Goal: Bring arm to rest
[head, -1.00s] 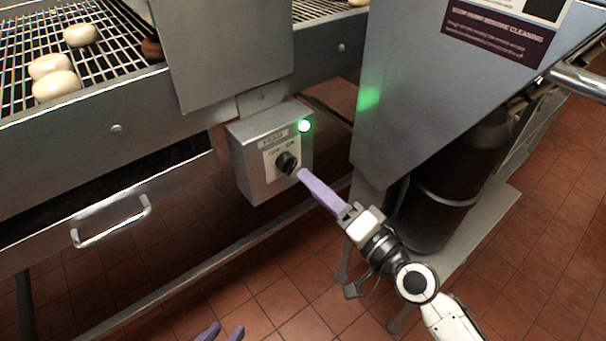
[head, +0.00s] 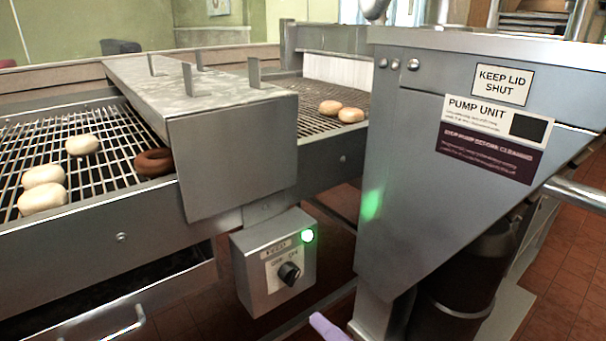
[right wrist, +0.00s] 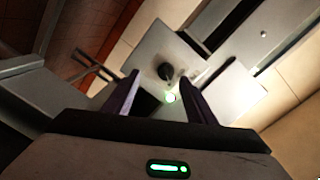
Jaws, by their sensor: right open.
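My right gripper (head: 325,328) shows only as a purple fingertip at the bottom edge of the head view, below and right of the control box (head: 254,292) and apart from it. In the right wrist view its two purple fingers (right wrist: 160,80) are spread with nothing between them. The box's black knob (head: 289,273) and lit green lamp (head: 307,235) stand clear of the fingers. The knob also shows ahead of the fingers in the right wrist view (right wrist: 166,71). My left gripper is out of view.
A drawer handle (head: 125,327) juts out at lower left.

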